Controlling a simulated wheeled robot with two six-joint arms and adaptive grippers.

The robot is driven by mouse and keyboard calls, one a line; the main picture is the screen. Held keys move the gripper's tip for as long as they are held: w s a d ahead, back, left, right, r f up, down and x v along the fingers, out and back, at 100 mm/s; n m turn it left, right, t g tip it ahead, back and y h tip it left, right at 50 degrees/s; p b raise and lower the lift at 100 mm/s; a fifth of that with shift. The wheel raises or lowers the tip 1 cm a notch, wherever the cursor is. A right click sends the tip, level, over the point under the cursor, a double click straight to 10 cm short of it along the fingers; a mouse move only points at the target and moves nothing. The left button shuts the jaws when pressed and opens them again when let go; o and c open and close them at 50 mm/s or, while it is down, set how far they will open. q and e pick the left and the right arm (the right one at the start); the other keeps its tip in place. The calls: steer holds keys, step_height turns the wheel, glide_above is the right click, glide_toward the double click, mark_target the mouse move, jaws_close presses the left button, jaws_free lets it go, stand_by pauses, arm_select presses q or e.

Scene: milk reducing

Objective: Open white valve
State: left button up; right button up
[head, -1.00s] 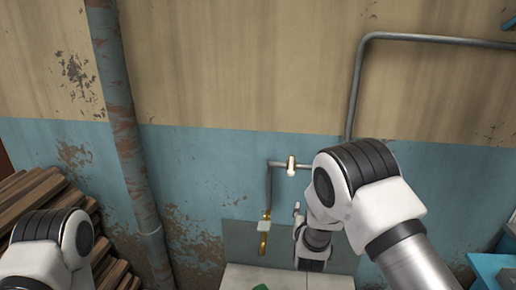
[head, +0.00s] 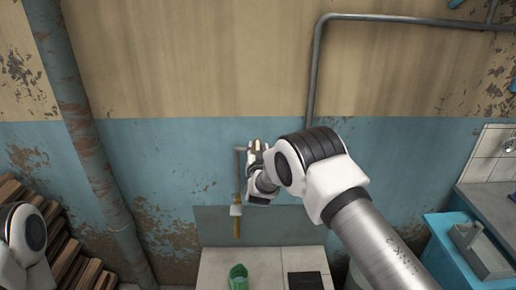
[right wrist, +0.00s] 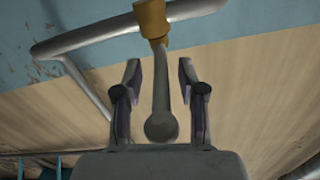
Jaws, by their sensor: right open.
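In the right wrist view a greyish lever handle (right wrist: 162,90) with a rounded end hangs from a brass-coloured valve body (right wrist: 152,22) on a metal pipe. My right gripper (right wrist: 160,80) is open, with one finger on each side of the lever and a visible gap on both sides. In the head view my right gripper (head: 256,149) is up at the wall pipe and mostly covers the valve there. Below it hangs a brass tap (head: 237,228) with a pale fitting (head: 236,210). My left arm shows at the left edge, but its gripper is out of frame.
A grey pipe (head: 315,75) runs down the wall and along its top. A white tiled surface (head: 215,270) below holds a green cup (head: 238,276) and a dark square (head: 308,281). Stacked planks (head: 75,265) stand left; a blue cabinet (head: 450,240) stands right.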

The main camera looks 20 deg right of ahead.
steer(key=shift+a, duration=0.1)
jaws_close()
arm_select(q)
steer(key=shift+f, duration=0.2)
